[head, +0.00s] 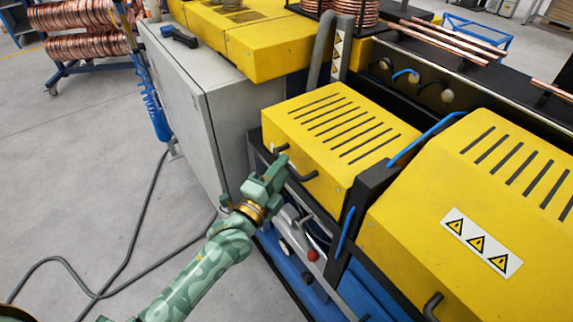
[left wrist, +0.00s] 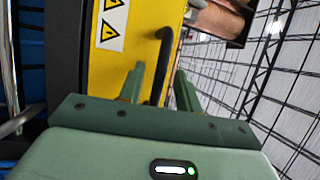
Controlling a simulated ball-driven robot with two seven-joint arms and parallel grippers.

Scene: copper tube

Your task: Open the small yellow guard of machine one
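The small yellow guard (head: 340,125) of the machine is shut, a box-like cover with black slots on top. Its black handle (head: 302,175) is on the front face, partly hidden behind my left gripper (head: 275,172). In the left wrist view, the yellow guard (left wrist: 138,45) carries a warning label, and the black handle (left wrist: 164,50) stands between the two spread fingers of the gripper (left wrist: 158,88). The gripper is open around or just short of the handle; contact cannot be told. My right gripper is in no view.
A larger yellow guard (head: 470,225) with a warning label stands at right. A grey cabinet (head: 190,100) stands left of the small guard. A red-knobbed lever (head: 312,255) sits below the gripper. Cables (head: 140,225) cross the open floor at left. Copper tubes (head: 455,35) lie behind.

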